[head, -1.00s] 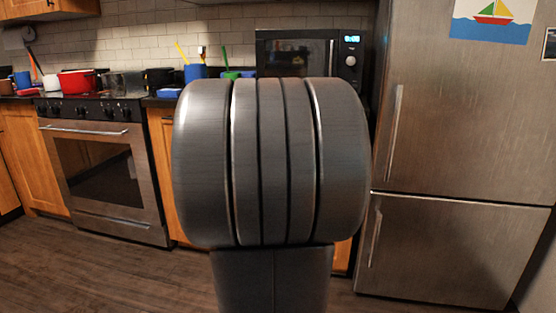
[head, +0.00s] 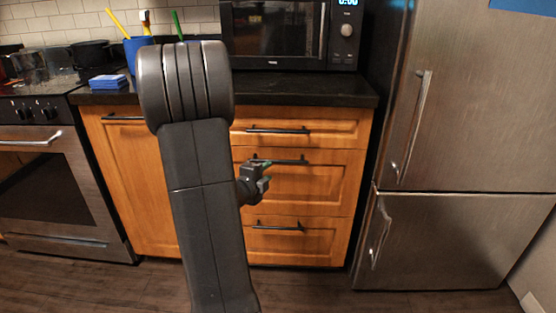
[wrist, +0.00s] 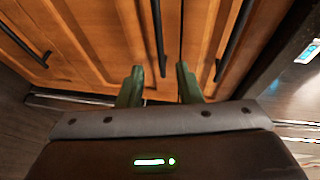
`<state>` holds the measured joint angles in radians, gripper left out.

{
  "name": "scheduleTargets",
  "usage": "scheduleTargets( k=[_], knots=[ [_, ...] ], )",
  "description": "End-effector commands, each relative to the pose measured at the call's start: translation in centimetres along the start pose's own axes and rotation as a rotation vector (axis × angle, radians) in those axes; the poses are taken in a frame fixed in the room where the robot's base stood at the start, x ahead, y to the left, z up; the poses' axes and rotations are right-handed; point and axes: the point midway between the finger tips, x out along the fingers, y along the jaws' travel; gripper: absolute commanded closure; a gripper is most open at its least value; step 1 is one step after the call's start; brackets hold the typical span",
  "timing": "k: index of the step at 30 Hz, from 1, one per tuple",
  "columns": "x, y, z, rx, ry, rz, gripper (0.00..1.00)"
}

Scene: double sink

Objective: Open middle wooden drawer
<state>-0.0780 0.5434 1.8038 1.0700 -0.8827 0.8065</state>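The middle wooden drawer (head: 315,185) is in the stack right of my arm in the head view, and it looks shut. Its dark bar handle (head: 290,161) runs across its top part. My gripper (head: 264,174) is in front of this drawer, at the handle's left part. In the wrist view, which is turned on its side, my gripper (wrist: 159,84) has its two green-tipped fingers apart. The middle drawer's handle (wrist: 158,35) points into the gap between them. I cannot tell whether a finger touches it. My arm hides the drawer's left edge.
The top drawer handle (head: 278,130) is above and the bottom drawer handle (head: 278,227) below. The fridge (head: 455,110) stands close on the right, the oven (head: 55,185) on the left. A microwave (head: 290,35) sits on the counter (head: 300,88). Floor shows in front of the drawers.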

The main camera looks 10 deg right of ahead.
Motion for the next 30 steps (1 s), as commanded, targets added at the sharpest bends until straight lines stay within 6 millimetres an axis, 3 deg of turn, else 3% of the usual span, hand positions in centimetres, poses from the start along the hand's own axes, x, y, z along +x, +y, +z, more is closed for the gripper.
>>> scheduleTargets(
  k=[9,15,21,29,30],
  knots=[
    [7.0,0.2,0.0,0.000,0.001,0.000,0.68],
    [10.0,0.2,0.0,-0.001,0.000,0.001,0.68],
    [11.2,0.0,0.1,-0.002,-0.003,0.000,0.68],
    [11.3,0.0,0.1,-0.002,-0.003,0.001,0.68],
    [11.3,0.0,0.1,-0.002,-0.003,0.001,0.74]
  ],
)
